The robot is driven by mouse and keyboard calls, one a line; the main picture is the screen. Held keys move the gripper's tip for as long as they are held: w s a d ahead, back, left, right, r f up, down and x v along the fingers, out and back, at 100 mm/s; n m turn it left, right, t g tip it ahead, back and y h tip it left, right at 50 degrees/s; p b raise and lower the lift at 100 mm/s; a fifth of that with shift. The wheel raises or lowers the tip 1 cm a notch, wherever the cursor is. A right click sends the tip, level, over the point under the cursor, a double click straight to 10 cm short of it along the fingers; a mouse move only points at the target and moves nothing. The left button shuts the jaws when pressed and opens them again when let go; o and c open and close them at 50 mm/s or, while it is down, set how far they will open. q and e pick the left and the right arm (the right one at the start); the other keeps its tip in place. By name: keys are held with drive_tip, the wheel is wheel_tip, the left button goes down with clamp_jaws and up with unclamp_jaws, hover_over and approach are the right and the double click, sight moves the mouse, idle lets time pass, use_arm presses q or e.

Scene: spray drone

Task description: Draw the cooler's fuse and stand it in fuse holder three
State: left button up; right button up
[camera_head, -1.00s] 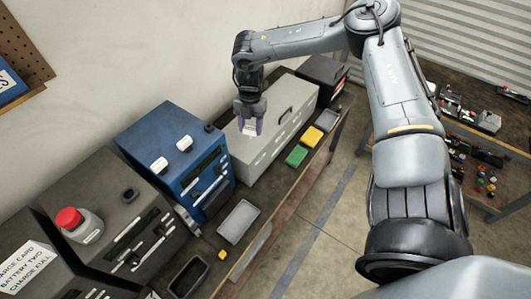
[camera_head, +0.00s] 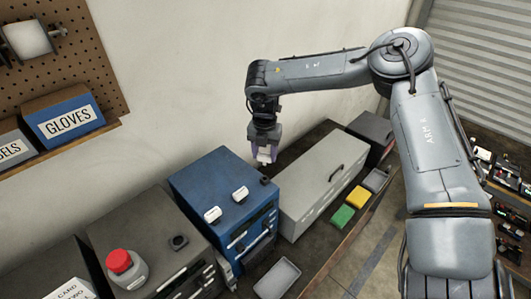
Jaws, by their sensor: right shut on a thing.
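My right gripper (camera_head: 265,153) hangs fingers down, with purple fingers shut on a small white piece, which looks like a fuse (camera_head: 264,154). It is in the air above the far right part of a blue cabinet (camera_head: 207,176). On the cabinet's top are two white pieces on dark bases (camera_head: 213,215) (camera_head: 240,194) and a bare dark piece (camera_head: 265,180) in the same row, just below the gripper in the picture. I cannot read which is holder three or which box is the cooler. My left gripper is not in view.
A long grey box (camera_head: 320,180) with a handle stands right of the blue cabinet. Green (camera_head: 342,216) and yellow (camera_head: 357,196) blocks and a grey tray (camera_head: 278,279) lie in front. The wall is behind.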

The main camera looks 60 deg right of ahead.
sight(264, 164)
drive_tip(key=shift+f+b, duration=0.2)
drive_tip(key=shift+b, duration=0.15)
drive_tip(key=shift+f+b, duration=2.1)
drive_tip(key=shift+f, duration=0.45)
drive_tip(key=shift+f, duration=0.1)
drive_tip(key=shift+b, duration=0.45)
